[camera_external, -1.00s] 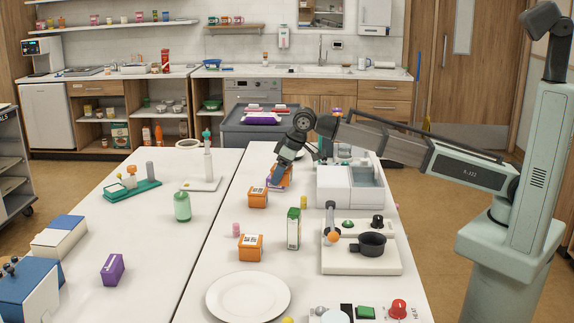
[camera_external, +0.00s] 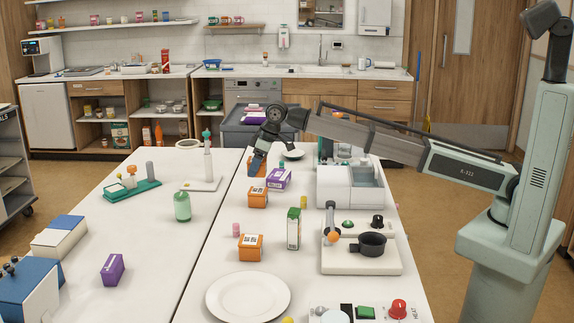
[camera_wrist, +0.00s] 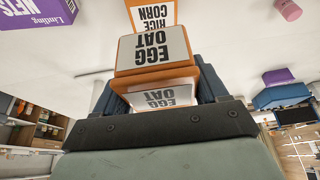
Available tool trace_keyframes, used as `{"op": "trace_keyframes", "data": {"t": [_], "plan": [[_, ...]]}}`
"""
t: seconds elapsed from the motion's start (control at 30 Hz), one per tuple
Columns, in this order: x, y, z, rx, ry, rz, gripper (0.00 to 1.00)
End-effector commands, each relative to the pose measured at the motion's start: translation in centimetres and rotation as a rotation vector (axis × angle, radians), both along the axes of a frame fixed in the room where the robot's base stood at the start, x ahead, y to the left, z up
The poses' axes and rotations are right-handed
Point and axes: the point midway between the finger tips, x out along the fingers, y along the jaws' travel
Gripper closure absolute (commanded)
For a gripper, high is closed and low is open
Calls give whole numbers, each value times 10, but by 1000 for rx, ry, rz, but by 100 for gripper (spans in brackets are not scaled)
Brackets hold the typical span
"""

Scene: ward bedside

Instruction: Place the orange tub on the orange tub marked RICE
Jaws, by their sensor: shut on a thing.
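My gripper (camera_external: 257,165) is shut on an orange tub (camera_external: 256,171), mostly hidden by the fingers in the external view. In the wrist view the held tub (camera_wrist: 152,50) shows white EGG OAT labels, upside down, between the dark fingers. Just beyond it in the wrist view is another orange tub (camera_wrist: 152,13), its label reading RICE and CORN. This appears to be the middle orange tub (camera_external: 257,198) in the external view, standing on the table in front of my gripper. A third orange tub (camera_external: 250,248) stands nearer the camera; its label is unreadable.
A purple and white box (camera_external: 278,180) stands close right of my gripper and shows in the wrist view (camera_wrist: 36,12). A pink cylinder (camera_external: 236,229), a green and white carton (camera_external: 294,229) and a plate (camera_external: 248,297) are nearer the camera. White equipment (camera_external: 350,190) lines the right.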

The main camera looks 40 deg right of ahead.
Motion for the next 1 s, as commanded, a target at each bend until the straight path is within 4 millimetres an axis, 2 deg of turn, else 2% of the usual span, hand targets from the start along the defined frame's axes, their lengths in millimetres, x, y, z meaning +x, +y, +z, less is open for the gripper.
{"op": "trace_keyframes", "data": {"t": [0.03,0.27,0.5,0.93,0.97,1.0], "plan": [[-1,-1,-9,-1,1,0,64],[0,0,-27,0,0,-1,64],[0,0,-55,0,0,-1,64],[0,0,-60,2,-1,-1,64],[0,0,-61,1,0,-1,27],[0,0,-60,1,0,-1,23]]}}
